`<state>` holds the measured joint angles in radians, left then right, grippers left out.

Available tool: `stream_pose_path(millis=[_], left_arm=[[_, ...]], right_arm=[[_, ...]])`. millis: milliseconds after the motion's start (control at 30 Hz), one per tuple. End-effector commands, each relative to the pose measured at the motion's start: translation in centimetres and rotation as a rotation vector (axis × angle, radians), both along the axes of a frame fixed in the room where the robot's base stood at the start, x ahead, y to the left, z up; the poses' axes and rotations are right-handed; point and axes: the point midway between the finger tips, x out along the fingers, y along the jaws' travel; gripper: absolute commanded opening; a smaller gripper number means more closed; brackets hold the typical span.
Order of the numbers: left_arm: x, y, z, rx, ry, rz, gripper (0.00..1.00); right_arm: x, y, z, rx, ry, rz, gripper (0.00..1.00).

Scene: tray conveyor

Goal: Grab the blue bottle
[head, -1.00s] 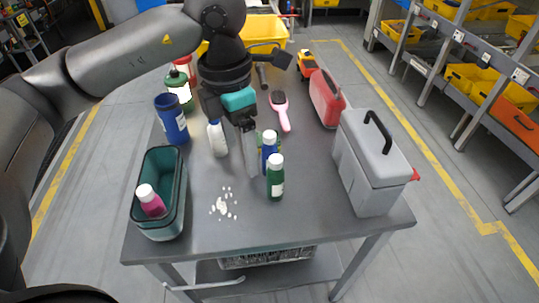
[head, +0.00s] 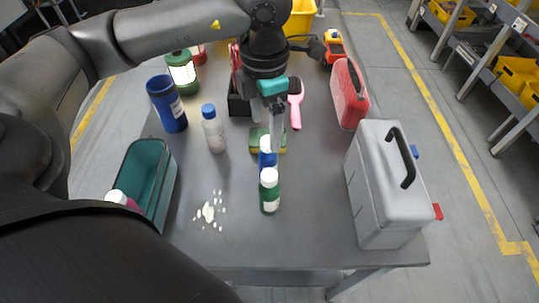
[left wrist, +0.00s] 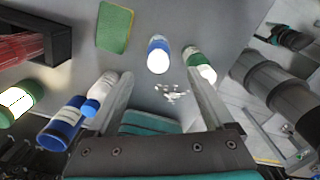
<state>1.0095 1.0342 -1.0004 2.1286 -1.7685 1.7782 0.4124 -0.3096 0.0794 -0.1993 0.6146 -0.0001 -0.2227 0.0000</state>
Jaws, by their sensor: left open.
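The small blue bottle (head: 267,159) with a white cap stands upright on the grey table, partly hidden in the head view by a green bottle (head: 269,192) in front of it. In the left wrist view the blue bottle (left wrist: 158,46) shows from above, white cap toward the camera, beyond the fingertips and between their lines. My left gripper (head: 275,140) is open and empty, pointing down just above and behind the blue bottle. Its two fingers also show spread in the left wrist view (left wrist: 159,76). I cannot see my right gripper.
A white bottle with a blue cap (head: 213,130) and a large blue container (head: 167,104) stand to the left. A green-yellow sponge (head: 259,138) lies close behind. A teal bin (head: 165,201), white bits (head: 208,211) and a grey toolbox (head: 371,190) are near the front.

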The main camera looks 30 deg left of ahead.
Motion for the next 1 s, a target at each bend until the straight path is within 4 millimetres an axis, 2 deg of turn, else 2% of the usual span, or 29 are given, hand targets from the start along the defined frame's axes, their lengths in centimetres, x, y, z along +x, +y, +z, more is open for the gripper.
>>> stream_pose_path(millis=[33, 100, 433, 700, 1000], left_arm=[[-0.1, 0.0, -1.2, 0.001, 0.004, 0.001, 0.86], [-0.1, 0.0, -2.4, 0.001, 0.004, 0.000, 0.86], [0.1, -0.1, -5.2, -0.001, 0.002, 0.000, 0.86], [0.4, -0.1, -9.0, 0.001, 0.001, 0.000, 0.86], [0.5, -0.1, -9.4, -0.001, -0.001, -0.001, 0.86]], right_arm=[[-0.3, 0.0, -0.2, 0.000, 0.006, 0.000, 0.81], [-0.3, 0.0, -0.4, 0.000, 0.006, 0.000, 0.81], [1.3, 0.1, -0.5, 0.003, -0.022, 0.000, 0.81], [1.4, 0.1, -0.8, 0.003, -0.024, 0.000, 0.81], [1.3, 0.1, -0.8, 0.003, -0.023, 0.000, 0.81]])
